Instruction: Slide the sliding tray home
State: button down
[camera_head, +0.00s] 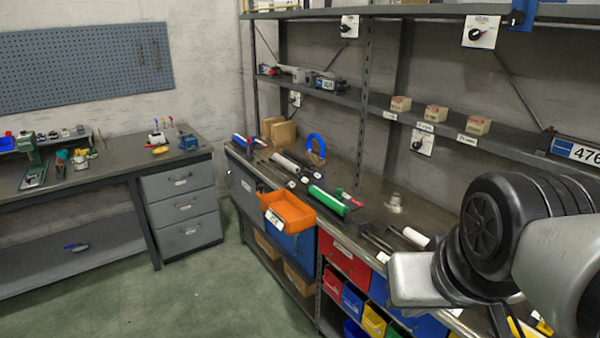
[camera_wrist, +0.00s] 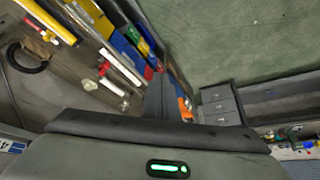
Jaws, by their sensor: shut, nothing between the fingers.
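An orange tray (camera_head: 289,210) with a white label on its front sits at the edge of the long workbench in the head view, above a blue drawer front (camera_head: 293,242). It sticks out past the bench front. A small orange patch, likely the same tray (camera_wrist: 184,108), shows in the wrist view just beyond my fingers. My gripper (camera_wrist: 160,85) is shut and empty in the wrist view, apart from the tray. In the head view my arm fills the lower right, and I cannot make out the fingertips there.
The workbench (camera_head: 378,212) carries a green roll (camera_head: 328,199), white rolls and tools. Red, blue and yellow bins (camera_head: 374,320) sit below it. Shelves (camera_head: 440,128) overhang the bench. A grey drawer cabinet (camera_head: 182,207) stands at left. The green floor (camera_head: 190,295) in front is clear.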

aim_at(290, 214)
jog(key=i+j, duration=1.1)
jog(key=i, duration=0.25)
jog(key=i+j, duration=0.55)
jog(key=i+j+u, duration=0.05)
jog(key=i, duration=0.05)
